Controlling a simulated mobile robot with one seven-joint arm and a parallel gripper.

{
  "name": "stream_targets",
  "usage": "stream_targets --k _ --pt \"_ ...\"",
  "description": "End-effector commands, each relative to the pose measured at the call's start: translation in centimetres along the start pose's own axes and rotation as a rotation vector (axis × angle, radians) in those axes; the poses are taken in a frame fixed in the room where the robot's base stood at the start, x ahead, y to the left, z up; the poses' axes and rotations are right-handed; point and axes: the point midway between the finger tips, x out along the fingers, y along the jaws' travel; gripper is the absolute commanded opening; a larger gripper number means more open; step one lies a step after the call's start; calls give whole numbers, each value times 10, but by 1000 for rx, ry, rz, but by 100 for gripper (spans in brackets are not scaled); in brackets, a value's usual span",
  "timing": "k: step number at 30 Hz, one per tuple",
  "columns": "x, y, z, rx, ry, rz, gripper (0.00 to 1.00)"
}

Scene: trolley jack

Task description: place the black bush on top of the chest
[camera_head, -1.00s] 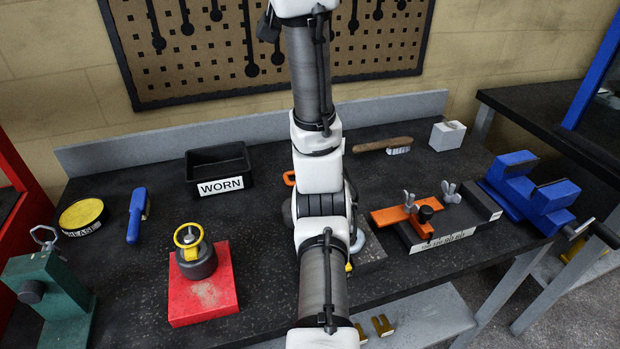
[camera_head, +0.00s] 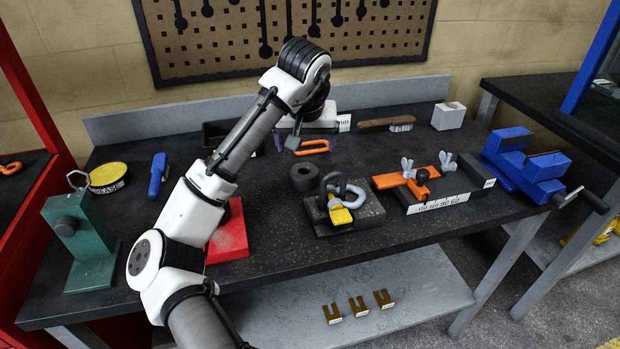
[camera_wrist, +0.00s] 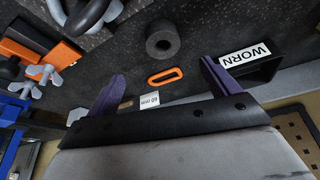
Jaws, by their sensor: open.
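The black bush (camera_head: 304,177), a short thick ring with a hole through it, stands on the bench left of a dark block with a shackle. It also shows in the wrist view (camera_wrist: 163,39), near the top middle. A red cabinet with a dark top (camera_head: 28,190), apparently the chest, stands at the far left in the head view. My gripper (camera_head: 287,142) is above the bench, behind the bush and apart from it. In the wrist view its purple fingers (camera_wrist: 163,85) are spread wide with nothing between them.
An orange oval link (camera_head: 312,146) lies behind the bush. The shackle (camera_head: 343,196) on its block (camera_head: 368,212) stands close right of the bush. My arm partly hides the red block (camera_head: 232,235) and black bin (camera_head: 218,132). An orange ring (camera_head: 10,168) lies on the cabinet top.

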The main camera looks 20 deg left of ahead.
Motion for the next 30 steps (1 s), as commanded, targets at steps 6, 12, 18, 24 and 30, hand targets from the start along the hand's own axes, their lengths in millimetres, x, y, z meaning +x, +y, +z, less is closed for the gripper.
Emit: stream_targets --k 6,12,18,24,30 --pt "40 -1 0 0 -4 0 88" --pt "70 0 -1 2 1 1 88" --pt "83 -2 -1 2 2 -1 88" --pt "109 -7 -1 2 0 -2 88" --pt "129 -5 0 2 2 0 88"
